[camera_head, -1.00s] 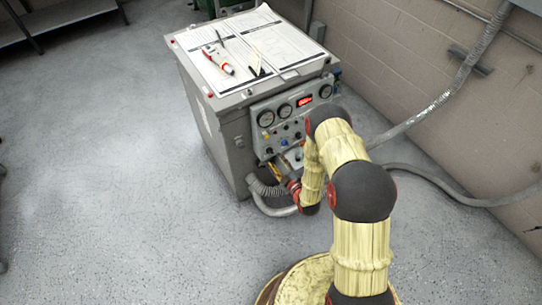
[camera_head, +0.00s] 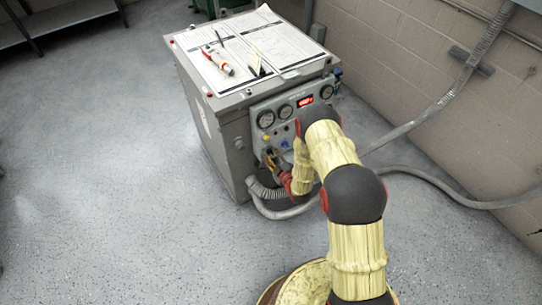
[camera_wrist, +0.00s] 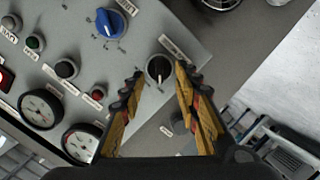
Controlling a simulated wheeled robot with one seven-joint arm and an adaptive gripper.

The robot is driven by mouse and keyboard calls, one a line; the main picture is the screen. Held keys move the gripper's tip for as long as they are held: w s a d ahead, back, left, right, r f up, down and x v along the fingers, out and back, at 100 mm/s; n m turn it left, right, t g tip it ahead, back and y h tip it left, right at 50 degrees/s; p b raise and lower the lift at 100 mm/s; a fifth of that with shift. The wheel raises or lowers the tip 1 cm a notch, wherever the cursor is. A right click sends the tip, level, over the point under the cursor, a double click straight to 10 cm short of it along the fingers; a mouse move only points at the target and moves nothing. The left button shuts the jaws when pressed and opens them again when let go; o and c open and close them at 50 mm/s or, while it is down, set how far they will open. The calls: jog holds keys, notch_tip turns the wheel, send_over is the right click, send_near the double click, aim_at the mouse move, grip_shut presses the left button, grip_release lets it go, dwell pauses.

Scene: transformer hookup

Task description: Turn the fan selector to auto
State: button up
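In the wrist view a black rotary knob (camera_wrist: 158,68) with a pale pointer line sits on the grey control panel (camera_wrist: 195,45). It looks like the selector, but the label beside it is too small to read. A larger blue knob (camera_wrist: 110,23) sits up and left of it. My gripper (camera_wrist: 158,82) is open, with its two fingers on either side of the black knob. I cannot tell whether they touch it. In the head view my gripper (camera_head: 271,158) is at the lower front of the panel and hides the black knob.
Round gauges (camera_wrist: 41,108) and small buttons are on the panel. A grey hose (camera_head: 265,190) curves below. Open floor lies left.

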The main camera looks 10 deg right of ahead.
grip_shut()
jog(key=shift+m, duration=0.3)
jog(key=m, duration=0.2)
jog(key=shift+d+r+m+g+y, duration=0.15)
jog(key=shift+d+m+g+y, duration=0.1)
jog(key=shift+m+g+y, duration=0.05)
jog(key=shift+w+d+m+y, duration=0.15)
jog(key=shift+m+y, duration=0.1)
jog(key=shift+m, duration=0.9)
jog(key=shift+d+m+y, duration=0.1)
jog(key=shift+m+y, duration=0.15)
jog(key=shift+m, duration=0.9)
jog(key=shift+o, duration=1.1)
grip_release()
